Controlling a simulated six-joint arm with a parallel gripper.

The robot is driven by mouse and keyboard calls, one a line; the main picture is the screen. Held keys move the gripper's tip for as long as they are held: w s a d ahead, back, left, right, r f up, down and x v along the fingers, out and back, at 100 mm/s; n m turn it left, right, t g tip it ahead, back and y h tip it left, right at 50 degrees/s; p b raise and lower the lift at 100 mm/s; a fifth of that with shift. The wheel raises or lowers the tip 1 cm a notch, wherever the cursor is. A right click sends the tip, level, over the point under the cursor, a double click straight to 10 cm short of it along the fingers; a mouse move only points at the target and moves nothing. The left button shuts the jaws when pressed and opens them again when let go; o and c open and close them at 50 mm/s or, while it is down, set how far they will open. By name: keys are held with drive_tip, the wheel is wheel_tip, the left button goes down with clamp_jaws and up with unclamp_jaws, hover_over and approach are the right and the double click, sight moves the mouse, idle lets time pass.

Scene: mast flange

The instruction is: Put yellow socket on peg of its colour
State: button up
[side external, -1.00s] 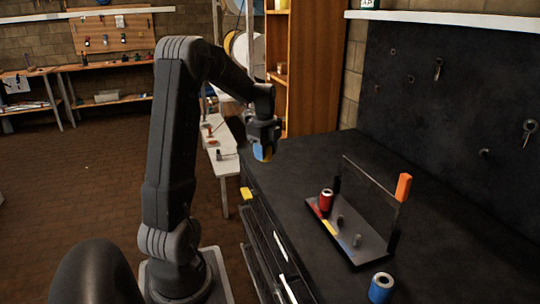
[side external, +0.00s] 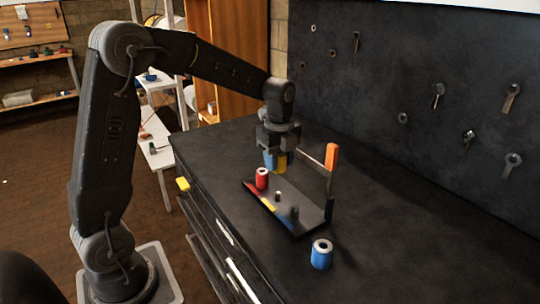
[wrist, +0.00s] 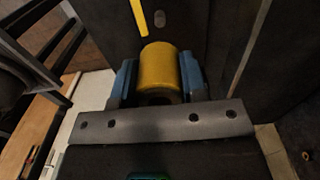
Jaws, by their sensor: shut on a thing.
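My gripper (side external: 275,163) has blue fingertips and is shut on the yellow socket (wrist: 160,68), a short cylinder seen between the fingers in the wrist view. In the side view the yellow socket (side external: 281,161) is partly hidden by the gripper. It is held above the back part of a dark board (side external: 312,207) with red, yellow and blue strips along its front edge. The yellow strip (side external: 268,204) lies by the middle grey peg (side external: 278,196). Another peg (side external: 294,212) stands near the blue strip. In the wrist view a peg (wrist: 159,18) shows beside a yellow strip (wrist: 139,18).
A red socket (side external: 262,179) stands at the board's red end, close to my gripper. A thin bar (side external: 312,158) and an orange-topped post (side external: 332,158) rise along the board's far side. A blue socket (side external: 321,254) stands upright on the black bench, whose right part is clear.

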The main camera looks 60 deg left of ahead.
drive_tip(key=shift+f, duration=0.1)
drive_tip(key=shift+f, duration=2.85)
drive_tip(key=shift+f, duration=2.15)
drive_tip(key=o, duration=1)
drive_tip(key=shift+o, duration=0.2)
drive_tip(key=shift+r, duration=0.1)
wheel_tip(320, 180, up, 14)
